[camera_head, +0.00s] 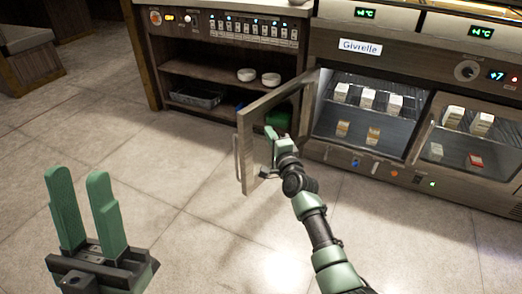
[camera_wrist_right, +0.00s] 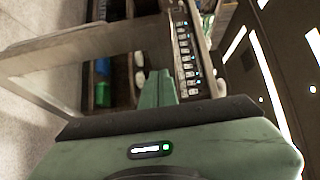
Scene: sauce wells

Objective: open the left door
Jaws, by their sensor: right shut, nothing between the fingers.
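The left door (camera_head: 277,97) of the refrigerated cabinet (camera_head: 393,46) is a wood-framed glass door. It stands swung well out from the cabinet, hinged at its left side. Its vertical handle (camera_head: 236,157) is on the outer face. My right gripper (camera_head: 270,132) is shut and empty, at the inner side of the door; I cannot tell whether it touches it. In the right wrist view its fingers (camera_wrist_right: 157,90) are together, and the door frame (camera_wrist_right: 90,46) crosses the upper left. My left gripper (camera_head: 84,205) is open and empty over the floor, far from the door.
The opened compartment holds several small cartons (camera_head: 367,98) on wire shelves. The right door (camera_head: 465,158) is shut. Left of the cabinet, an open shelf unit (camera_head: 205,70) holds two white bowls (camera_head: 270,79) and a dark tray (camera_head: 196,94). The tiled floor (camera_head: 150,160) is clear.

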